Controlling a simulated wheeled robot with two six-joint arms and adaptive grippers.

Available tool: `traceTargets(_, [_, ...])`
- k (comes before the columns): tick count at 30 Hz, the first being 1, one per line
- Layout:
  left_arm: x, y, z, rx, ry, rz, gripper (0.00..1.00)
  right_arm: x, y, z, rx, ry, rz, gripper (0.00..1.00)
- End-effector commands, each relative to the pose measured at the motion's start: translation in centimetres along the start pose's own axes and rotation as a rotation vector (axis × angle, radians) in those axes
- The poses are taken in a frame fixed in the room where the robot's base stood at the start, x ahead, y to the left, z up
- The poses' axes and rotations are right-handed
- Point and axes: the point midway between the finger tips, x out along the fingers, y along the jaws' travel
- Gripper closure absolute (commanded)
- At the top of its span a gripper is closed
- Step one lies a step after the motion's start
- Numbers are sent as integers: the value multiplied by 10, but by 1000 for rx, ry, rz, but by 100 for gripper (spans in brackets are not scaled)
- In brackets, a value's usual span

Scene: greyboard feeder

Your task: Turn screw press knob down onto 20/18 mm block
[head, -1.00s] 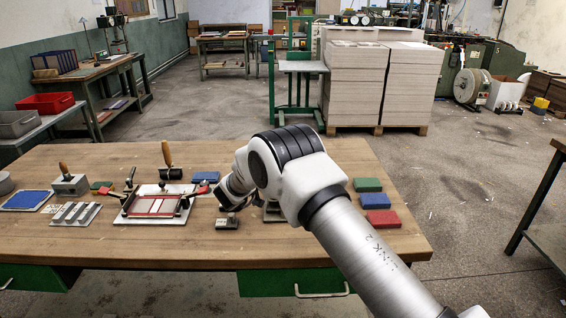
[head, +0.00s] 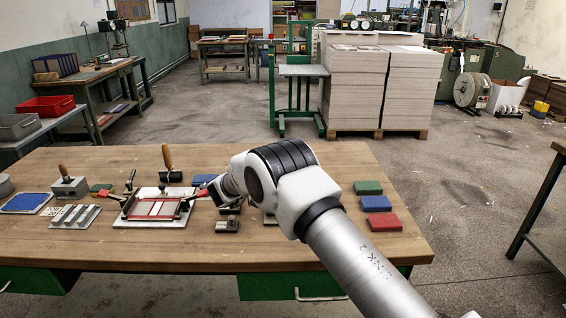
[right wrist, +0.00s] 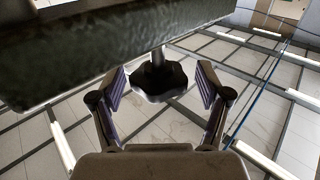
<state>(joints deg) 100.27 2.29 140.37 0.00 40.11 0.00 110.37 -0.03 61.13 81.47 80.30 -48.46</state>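In the right wrist view a dark lobed knob (right wrist: 163,82) on a short stem hangs below a thick dark green bar (right wrist: 100,50). My right gripper (right wrist: 160,92) is open, with one finger on each side of the knob and a visible gap on both sides. In the head view my right gripper (head: 229,200) is low over the table, largely hidden by its own arm. The screw press is mostly hidden behind that arm. A small grey block (head: 227,226) lies in front of the gripper; I cannot read its marking. My left gripper is not in view.
A white-based jig (head: 150,222) with red-handled clamps stands left of the gripper on the wooden table (head: 200,250). Green (head: 368,187), blue (head: 376,203) and red (head: 384,221) blocks lie to the right of the arm. The table front is clear.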

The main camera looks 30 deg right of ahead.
Motion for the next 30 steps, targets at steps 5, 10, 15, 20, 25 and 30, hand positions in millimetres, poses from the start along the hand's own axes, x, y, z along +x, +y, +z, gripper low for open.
traceTargets(5, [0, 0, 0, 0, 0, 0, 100, -1, 0, 1, -1, -1, 0, 24])
traceTargets(10, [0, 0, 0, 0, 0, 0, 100, -19, -1, 1, -3, 0, -3, 24])
traceTargets(15, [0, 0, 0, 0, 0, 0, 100, -62, -1, 0, -1, 2, -5, 24])
traceTargets(20, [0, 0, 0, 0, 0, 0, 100, -100, -1, 0, -2, 2, -4, 24])
traceTargets(25, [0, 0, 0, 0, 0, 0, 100, -119, 0, 0, -1, 0, 0, 24])
traceTargets(30, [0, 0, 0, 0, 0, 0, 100, -121, 0, 1, 0, -1, 0, 24])
